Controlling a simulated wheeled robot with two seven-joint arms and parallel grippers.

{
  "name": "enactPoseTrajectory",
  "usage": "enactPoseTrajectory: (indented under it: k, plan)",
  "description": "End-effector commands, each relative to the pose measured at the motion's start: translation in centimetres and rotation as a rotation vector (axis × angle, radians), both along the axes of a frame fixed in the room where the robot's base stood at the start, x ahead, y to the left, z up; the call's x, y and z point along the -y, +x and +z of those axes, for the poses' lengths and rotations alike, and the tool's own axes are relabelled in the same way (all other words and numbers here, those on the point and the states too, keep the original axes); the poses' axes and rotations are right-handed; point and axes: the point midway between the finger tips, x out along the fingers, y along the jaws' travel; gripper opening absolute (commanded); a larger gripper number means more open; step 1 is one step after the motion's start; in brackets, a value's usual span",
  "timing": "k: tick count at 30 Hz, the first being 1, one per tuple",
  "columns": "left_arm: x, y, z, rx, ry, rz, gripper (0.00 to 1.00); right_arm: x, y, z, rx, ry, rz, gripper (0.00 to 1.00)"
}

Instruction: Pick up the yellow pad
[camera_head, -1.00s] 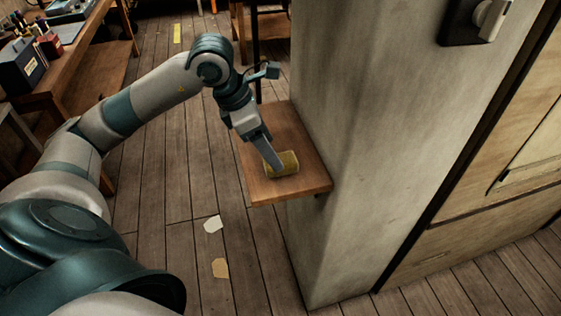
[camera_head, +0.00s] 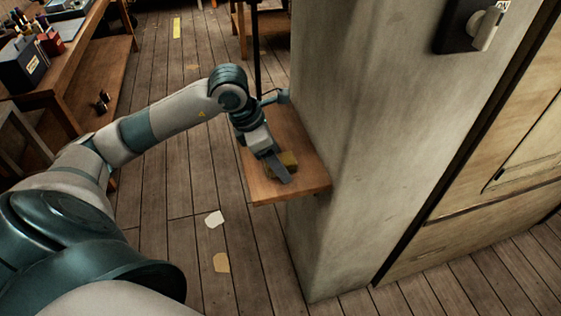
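The yellow pad (camera_head: 288,160) lies on a small wooden shelf (camera_head: 264,190) fixed to the side of the grey pillar. My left gripper (camera_head: 284,178) is over the shelf, in front of the pad, and hides much of it. Its fingers point down and to the right, close to the shelf top. From this angle the fingers overlap each other, so I cannot tell whether they are open or shut, or whether they touch the pad. My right gripper is not in view.
The grey pillar (camera_head: 350,150) rises directly right of the shelf. A wall switch (camera_head: 487,28) is on it, and wooden cabinet doors (camera_head: 480,200) stand to the right. A workbench (camera_head: 60,80) with tools is at the upper left. Paper scraps (camera_head: 214,219) lie on the open floor.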

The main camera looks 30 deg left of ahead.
Motion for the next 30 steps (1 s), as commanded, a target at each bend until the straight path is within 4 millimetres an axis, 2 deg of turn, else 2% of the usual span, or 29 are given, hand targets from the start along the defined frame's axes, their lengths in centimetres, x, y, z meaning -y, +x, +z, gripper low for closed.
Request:
enactPoseTrajectory:
  k: [9, 11, 15, 30]
  plan:
    - [0.0, -0.01, 0.02, 0.0, 0.0, 0.0, 0.65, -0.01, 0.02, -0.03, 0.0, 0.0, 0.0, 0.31]
    - [-0.02, 0.0, 0.03, 0.0, 0.0, 0.0, 0.53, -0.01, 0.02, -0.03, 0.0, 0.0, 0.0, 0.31]
    - [-0.02, 0.0, 0.03, 0.0, 0.0, 0.0, 0.2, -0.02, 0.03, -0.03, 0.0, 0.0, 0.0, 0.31]
    - [0.0, 0.06, 0.72, 0.002, 0.0, -0.001, 0.2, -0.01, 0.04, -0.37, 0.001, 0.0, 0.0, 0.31]
